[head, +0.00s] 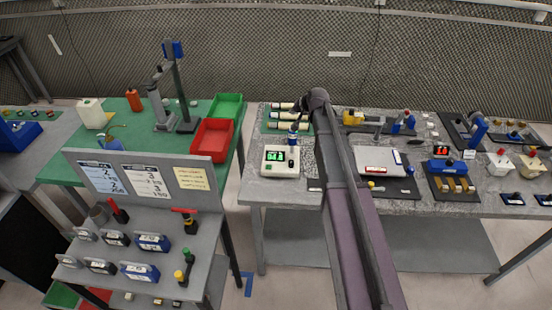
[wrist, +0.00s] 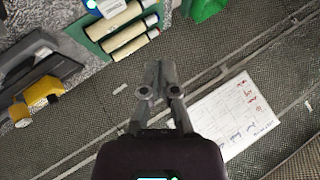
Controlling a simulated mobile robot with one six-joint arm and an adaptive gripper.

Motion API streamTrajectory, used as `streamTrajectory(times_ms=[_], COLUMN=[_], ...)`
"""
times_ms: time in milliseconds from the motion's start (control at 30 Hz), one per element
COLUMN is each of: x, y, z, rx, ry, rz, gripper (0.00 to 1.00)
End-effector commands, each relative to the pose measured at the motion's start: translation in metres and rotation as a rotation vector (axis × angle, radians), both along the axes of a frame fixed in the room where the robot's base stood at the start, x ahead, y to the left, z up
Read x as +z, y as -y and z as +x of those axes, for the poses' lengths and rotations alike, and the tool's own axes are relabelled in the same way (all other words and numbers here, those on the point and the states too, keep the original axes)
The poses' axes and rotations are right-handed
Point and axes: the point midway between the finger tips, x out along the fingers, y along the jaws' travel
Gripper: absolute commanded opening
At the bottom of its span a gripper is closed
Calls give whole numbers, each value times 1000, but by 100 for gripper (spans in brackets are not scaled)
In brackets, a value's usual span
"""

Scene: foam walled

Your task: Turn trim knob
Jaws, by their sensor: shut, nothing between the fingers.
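No thing is clearly marked as the trim knob, and I cannot tell which one it is. A white box-shaped instrument (head: 267,165) with a lit green display stands at the left front of the grey speckled bench (head: 255,190). A dark and blue upright part (head: 293,139) rises at its right back. My gripper (wrist: 158,72) is shut and empty in the wrist view. Its fingers point past the bench's back edge, above the mesh-patterned surface. In the head view my arm reaches over the bench, and my fingers are too small to make out there.
Cream cylinders (wrist: 121,29) lie on a green tray near my gripper. A yellow tool (head: 352,117) lies to the right. A white plate (head: 379,160) on a dark mat is right of my arm. A red bin (head: 212,139) and a sign rack (head: 150,181) stand left.

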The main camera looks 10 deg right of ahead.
Motion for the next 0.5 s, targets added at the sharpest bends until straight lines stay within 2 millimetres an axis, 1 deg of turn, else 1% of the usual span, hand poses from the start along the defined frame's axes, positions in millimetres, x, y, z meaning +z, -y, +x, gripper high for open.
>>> streamTrajectory(times_ms=[267, 367, 400, 467, 500], x=[0, 0, -1, -2, -4], y=[0, 0, -1, -2, -3], z=[0, 0, 0, -1, -2], rx=[0, 0, -2, -6, -8], ry=[0, -2, -7, -21, -37], rz=[0, 0, 1, 4, 5], gripper=[0, 27, 39, 56, 68])
